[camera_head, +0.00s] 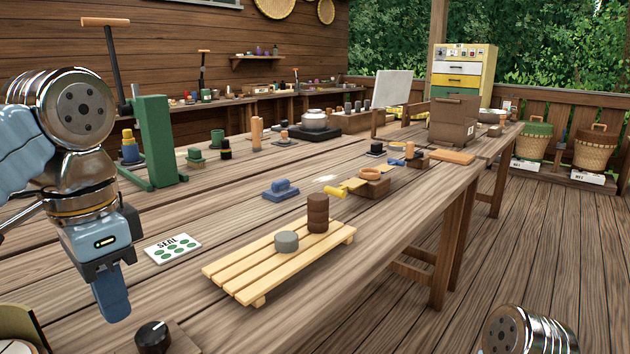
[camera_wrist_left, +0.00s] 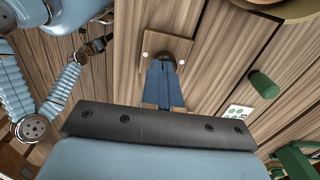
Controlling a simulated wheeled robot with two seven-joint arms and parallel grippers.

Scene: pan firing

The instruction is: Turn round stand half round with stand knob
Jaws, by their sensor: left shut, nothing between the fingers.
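The stand knob (camera_head: 153,337) is a black dial with a white mark on a small wooden base at the bottom left of the head view. The round stand (camera_head: 17,328) is cut off at the bottom left corner; a curved part of it seems to show at the top right of the left wrist view (camera_wrist_left: 285,8). My left gripper (camera_head: 114,305) is shut and empty, pointing down above the table, up and left of the knob in the head view. Contact cannot be told.
A white SEAL card (camera_head: 172,249) lies right of my left gripper. A slatted wooden rack (camera_head: 232,283) holds a grey disc (camera_head: 286,242) and a brown stack (camera_head: 318,213). A green press (camera_head: 157,140) stands behind. Bare table lies between the card and rack.

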